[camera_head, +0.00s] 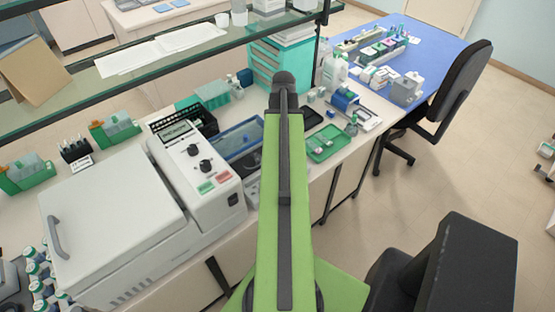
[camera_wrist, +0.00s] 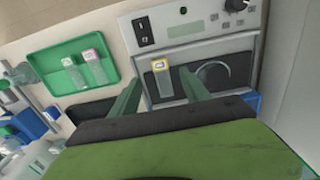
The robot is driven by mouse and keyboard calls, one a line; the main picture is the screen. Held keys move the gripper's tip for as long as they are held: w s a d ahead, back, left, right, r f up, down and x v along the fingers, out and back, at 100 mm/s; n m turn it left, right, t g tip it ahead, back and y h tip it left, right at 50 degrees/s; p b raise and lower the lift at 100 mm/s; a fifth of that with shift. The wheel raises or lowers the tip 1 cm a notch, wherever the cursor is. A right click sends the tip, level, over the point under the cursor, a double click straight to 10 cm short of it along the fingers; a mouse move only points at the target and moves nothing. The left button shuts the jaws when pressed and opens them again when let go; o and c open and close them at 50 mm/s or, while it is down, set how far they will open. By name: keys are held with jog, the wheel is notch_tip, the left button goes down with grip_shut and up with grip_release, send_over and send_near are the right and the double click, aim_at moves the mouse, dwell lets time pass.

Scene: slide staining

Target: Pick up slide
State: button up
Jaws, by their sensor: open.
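In the wrist view, a glass slide (camera_wrist: 163,84) with a yellow-edged label lies over the dark grey plate of a bench instrument. The two green fingers of my gripper (camera_wrist: 160,76) are open, one on each side of the slide, with gaps to it. I cannot tell how high the fingertips are above it.
The instrument's panel (camera_wrist: 195,25) has a switch, display and knob. A dark pad (camera_wrist: 90,108) lies beside it. In the head view, a large white machine (camera_head: 115,235) stands left, a shelf (camera_head: 170,57) spans above the bench, and a chair (camera_head: 455,95) stands right.

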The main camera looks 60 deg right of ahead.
notch_tip(320, 180, down, 7)
jog(key=b, duration=0.5)
jog(key=shift+b, duration=0.35)
jog(key=shift+r, duration=0.15)
grip_shut()
